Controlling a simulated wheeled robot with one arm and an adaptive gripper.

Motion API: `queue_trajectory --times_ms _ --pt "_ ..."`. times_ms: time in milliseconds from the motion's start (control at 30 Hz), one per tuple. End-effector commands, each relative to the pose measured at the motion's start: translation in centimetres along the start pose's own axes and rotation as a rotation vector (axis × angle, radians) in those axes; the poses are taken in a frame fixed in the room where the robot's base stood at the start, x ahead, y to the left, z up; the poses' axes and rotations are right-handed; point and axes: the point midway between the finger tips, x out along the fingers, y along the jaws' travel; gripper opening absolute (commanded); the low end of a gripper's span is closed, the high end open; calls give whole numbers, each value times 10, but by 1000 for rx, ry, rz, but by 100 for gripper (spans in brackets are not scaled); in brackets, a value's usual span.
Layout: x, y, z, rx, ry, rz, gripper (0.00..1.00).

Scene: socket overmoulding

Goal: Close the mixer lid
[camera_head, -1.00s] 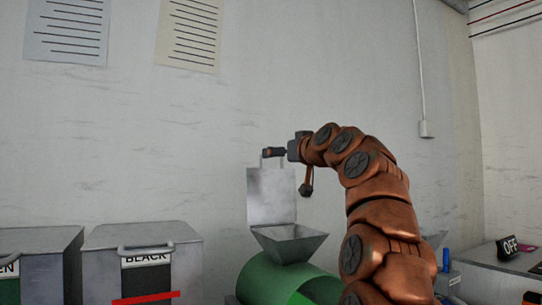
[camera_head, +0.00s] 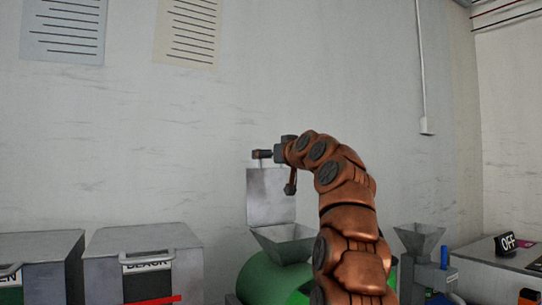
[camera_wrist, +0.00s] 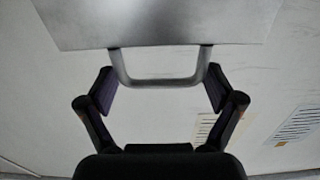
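The mixer is a green drum (camera_head: 262,280) with a grey metal hopper (camera_head: 285,245) on top. Its flat grey lid (camera_head: 269,197) stands upright, open, at the back of the hopper. In the wrist view the lid (camera_wrist: 160,22) fills the top, and its U-shaped handle (camera_wrist: 160,81) hangs between my two fingers. My gripper (camera_wrist: 158,90) is open around the handle, with the fingers spread close to its two sides. In the head view my gripper (camera_head: 262,154) is at the lid's top edge; the handle is hard to make out there.
Grey bins, one with a BLACK label (camera_head: 147,265), stand at the left. A machine with a grey funnel (camera_head: 420,240) stands right of my arm. An OFF sign (camera_head: 506,244) sits on the right bench. The wall is close behind the lid.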

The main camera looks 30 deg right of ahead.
Motion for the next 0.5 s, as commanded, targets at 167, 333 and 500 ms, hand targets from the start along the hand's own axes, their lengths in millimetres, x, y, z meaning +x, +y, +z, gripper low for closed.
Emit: queue_trajectory --times_ms 167,333,500 --pt "0 0 0 0 -1 0 74" --pt "0 1 0 0 -1 1 56" --pt "0 1 0 0 -1 1 38"
